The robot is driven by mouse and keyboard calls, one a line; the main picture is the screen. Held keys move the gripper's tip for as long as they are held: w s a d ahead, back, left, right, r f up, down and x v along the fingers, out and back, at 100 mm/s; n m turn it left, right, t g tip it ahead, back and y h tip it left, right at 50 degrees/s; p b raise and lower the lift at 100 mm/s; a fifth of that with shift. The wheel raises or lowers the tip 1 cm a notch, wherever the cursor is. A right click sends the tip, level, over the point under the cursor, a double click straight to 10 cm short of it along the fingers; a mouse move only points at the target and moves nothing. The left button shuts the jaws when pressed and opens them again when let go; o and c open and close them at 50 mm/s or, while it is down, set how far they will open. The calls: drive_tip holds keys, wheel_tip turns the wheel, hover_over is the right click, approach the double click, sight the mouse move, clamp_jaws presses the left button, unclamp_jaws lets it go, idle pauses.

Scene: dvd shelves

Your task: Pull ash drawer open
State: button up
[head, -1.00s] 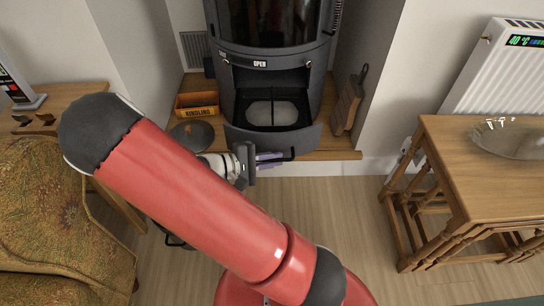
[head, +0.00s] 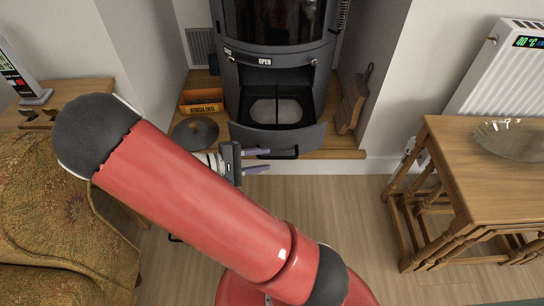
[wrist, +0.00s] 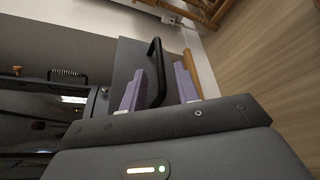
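The ash drawer (head: 255,139) at the foot of the dark stove stands pulled out, its inside showing from above. Its black bar handle (head: 289,154) is on the drawer front; the handle (wrist: 155,62) also shows in the wrist view. My gripper (head: 268,160) is open and empty, with two purple fingers apart, just in front of the drawer at the handle's left end. In the wrist view the handle appears between the fingers of my gripper (wrist: 158,85). I cannot tell whether a finger touches it.
The stove (head: 272,80) stands in an alcove on a wooden hearth (head: 340,154). A kindling box (head: 201,106) and a round dark lid (head: 195,131) lie left of it. A wooden table (head: 455,150) stands right. The floor in front is clear.

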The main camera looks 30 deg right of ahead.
drive_tip(key=shift+v, duration=1.5)
